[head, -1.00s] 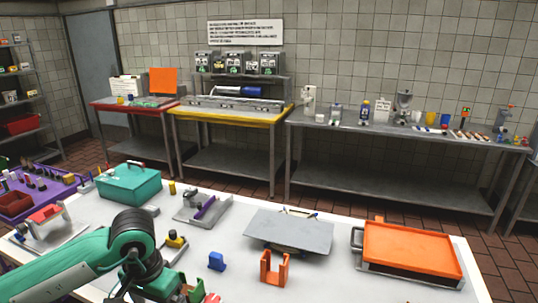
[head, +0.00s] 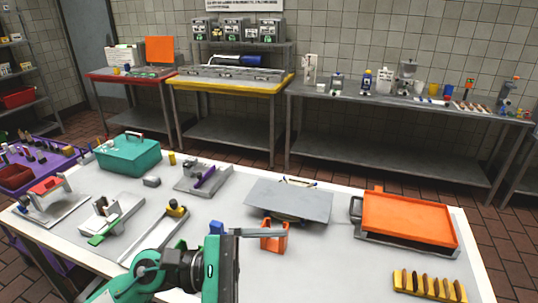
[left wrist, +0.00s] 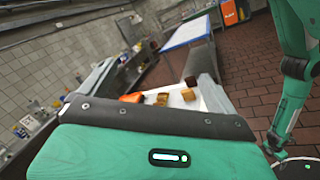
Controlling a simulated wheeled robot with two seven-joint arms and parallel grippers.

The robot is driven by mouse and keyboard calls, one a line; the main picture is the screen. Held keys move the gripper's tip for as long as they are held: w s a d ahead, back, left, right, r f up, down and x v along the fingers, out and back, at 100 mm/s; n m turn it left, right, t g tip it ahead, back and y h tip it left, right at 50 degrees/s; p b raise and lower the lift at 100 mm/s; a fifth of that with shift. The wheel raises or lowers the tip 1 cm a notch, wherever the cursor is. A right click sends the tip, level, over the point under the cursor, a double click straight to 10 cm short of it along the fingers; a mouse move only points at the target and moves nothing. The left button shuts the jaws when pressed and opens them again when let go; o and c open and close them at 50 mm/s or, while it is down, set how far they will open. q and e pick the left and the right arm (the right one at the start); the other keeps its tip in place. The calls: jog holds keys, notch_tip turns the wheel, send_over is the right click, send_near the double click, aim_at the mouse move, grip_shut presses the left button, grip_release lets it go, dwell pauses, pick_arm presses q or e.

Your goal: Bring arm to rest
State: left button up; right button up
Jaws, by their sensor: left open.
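My left arm comes in from the bottom of the head view, its green and black wrist low over the front of the white table (head: 340,275). My left gripper (head: 262,233) points right, with a grey finger showing in front of the orange stand (head: 274,244). It is open and I see nothing held in it. A green arm link shows at the right there.
Close to the gripper are a blue block (head: 216,228) and a grey plate (head: 290,200). An orange tray (head: 410,220) and a yellow rack (head: 428,287) stand at right. A teal box (head: 128,157) and slicer-like devices (head: 108,213) are at left. The table's front right is mostly clear.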

pick_arm(q)
jog(key=w+a+r+n+t+y, duration=0.15)
jog(key=w+a+n+t, duration=0.25)
jog(key=n+t, duration=0.8)
jog(key=w+a+r+n+t+y, duration=0.1)
jog(key=w+a+n+t+y, duration=0.4)
jog(key=n, duration=1.2)
jog(key=s+a+f+n+y, duration=0.1)
jog(key=a+f+n+y, duration=0.5)
jog(key=f+n, duration=0.4)
jog(key=a+f+n+y, duration=0.65)
jog(key=f+n, duration=0.25)
jog(key=n, duration=0.2)
jog(key=s+a+f+n+g, duration=0.2)
jog(key=s+f+n+g, duration=0.9)
jog(key=s+f, duration=0.65)
notch_tip(320, 180, down, 29)
jog(key=s+m+g, duration=0.1)
jog(key=s+g, duration=0.1)
jog(key=s, duration=0.1)
jog(key=s+a+f+g, duration=0.1)
jog(key=s+a+f, duration=0.2)
jog(key=s+f, duration=1.6)
jog(key=shift+f+g, duration=0.3)
jog(key=shift+f, duration=0.05)
